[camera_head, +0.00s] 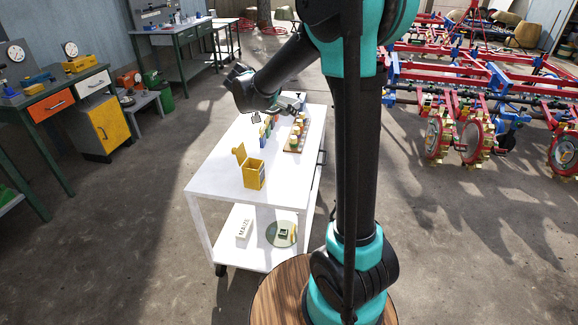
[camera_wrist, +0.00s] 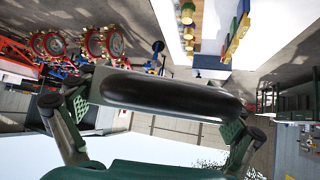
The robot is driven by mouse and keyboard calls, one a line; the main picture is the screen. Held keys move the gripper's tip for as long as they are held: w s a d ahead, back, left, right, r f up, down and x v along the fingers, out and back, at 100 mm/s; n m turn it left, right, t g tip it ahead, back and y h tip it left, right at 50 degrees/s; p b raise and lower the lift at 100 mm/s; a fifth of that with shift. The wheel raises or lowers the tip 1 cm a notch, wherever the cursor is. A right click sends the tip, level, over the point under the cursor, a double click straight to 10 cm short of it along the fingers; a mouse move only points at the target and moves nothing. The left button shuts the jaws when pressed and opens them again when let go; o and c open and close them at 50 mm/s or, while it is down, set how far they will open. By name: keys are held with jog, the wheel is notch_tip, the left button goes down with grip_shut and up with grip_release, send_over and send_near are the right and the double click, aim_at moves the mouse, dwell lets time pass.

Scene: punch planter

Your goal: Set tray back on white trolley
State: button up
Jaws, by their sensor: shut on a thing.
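The white trolley (camera_head: 215,178) stands in front of me. A brown tray (camera_head: 292,149) with small jars lies along the right side of its top. My gripper (camera_head: 277,107) is over the trolley's far end, close to the tray's far end. In the wrist view, its two green-padded fingers (camera_wrist: 160,112) stand wide apart at the ends of a dark, rounded oblong thing (camera_wrist: 165,93). I cannot tell what that thing is or whether it belongs to the tray. The trolley top (camera_wrist: 165,20) also shows in the wrist view, partly cut off.
An open yellow box (camera_head: 254,174) stands at the trolley's near end. Coloured packets (camera_head: 265,132) stand left of the tray. A white block (camera_head: 239,222) and a round plate (camera_head: 273,236) are on the lower shelf. The near left of the trolley top is clear. Red and blue machinery (camera_head: 480,100) stands right.

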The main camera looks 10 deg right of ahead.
notch_tip(320, 180, down, 20)
jog(key=shift+r, duration=0.15)
dwell(0.5)
jog(key=shift+w+f, duration=0.1)
jog(key=shift+f, duration=0.5)
